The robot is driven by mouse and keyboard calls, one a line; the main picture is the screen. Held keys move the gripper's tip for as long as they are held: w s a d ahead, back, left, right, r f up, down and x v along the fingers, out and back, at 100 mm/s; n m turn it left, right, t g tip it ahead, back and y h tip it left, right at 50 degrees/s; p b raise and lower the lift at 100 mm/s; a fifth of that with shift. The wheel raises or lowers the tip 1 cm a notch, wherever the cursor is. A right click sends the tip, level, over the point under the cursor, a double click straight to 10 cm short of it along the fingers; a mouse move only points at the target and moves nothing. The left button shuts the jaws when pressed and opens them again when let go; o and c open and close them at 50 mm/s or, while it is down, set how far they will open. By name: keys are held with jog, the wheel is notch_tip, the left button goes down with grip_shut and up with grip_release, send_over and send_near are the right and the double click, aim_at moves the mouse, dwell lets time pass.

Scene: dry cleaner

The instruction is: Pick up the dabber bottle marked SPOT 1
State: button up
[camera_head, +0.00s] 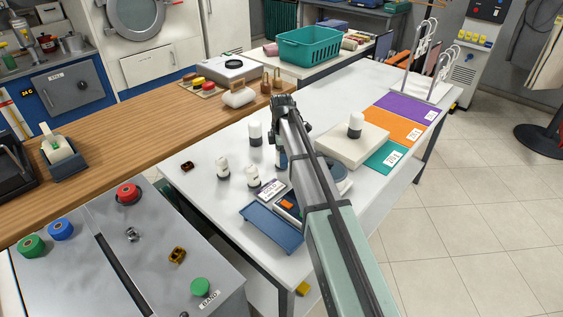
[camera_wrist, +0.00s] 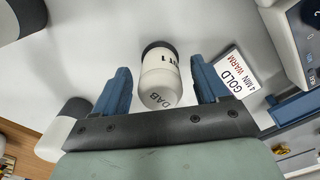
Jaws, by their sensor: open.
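In the wrist view a white dabber bottle (camera_wrist: 160,78) with a dark end lies between my fingers. Its side lettering is partly turned away and ends in "T 1"; "DAB" shows on its near end. My gripper (camera_wrist: 160,82) is open, with one blue finger on each side of the bottle and a visible gap to each.
Another bottle (camera_wrist: 66,122) is close outside the left finger. A "GOLD 4 MIN WARM" card (camera_wrist: 236,72) is close outside the right finger. In the head view, a blue tray (camera_head: 270,230) lies at the table's front, and a pale block (camera_head: 335,146) bears a bottle at right.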

jog(key=shift+f, duration=0.8)
jog(key=shift+c, duration=0.4)
jog(key=c, duration=1.1)
jog(key=shift+c, duration=0.2)
